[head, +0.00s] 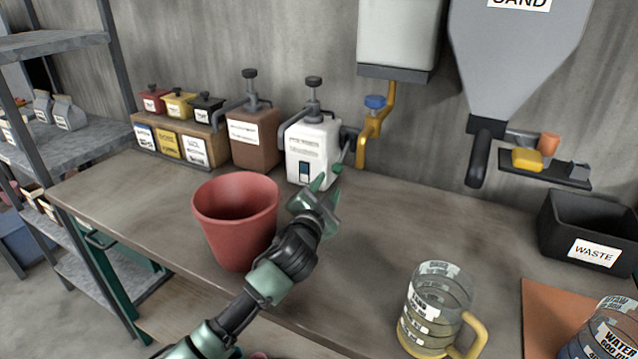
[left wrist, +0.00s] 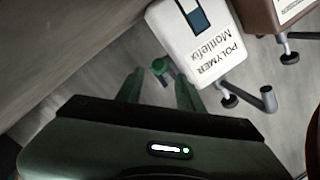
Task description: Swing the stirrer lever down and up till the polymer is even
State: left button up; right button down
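The white polymer container (head: 313,150) stands against the back wall on the bench, with a pump top and a small dark window in its front. Its label reads POLYMER in the left wrist view (left wrist: 222,62). A grey lever (head: 347,150) shows at its right side. My right gripper is not in view.
A red bucket (head: 236,212) stands close left of my left wrist. A brown container (head: 256,138) is left of the polymer. A clear jug (head: 436,312) stands front right; a black waste bin (head: 592,222) is far right. The mid-right bench is clear.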

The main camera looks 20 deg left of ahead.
aim_at(336, 172)
pick_arm(q)
jog(key=shift+w+d+r, duration=0.1)
jog(key=shift+w, duration=0.1)
jog(key=shift+w+r, duration=0.15)
jog(key=shift+w, duration=0.2)
jog(key=w, duration=0.6)
jog(key=shift+a, duration=0.35)
jog(key=shift+w, duration=0.4)
grip_shut()
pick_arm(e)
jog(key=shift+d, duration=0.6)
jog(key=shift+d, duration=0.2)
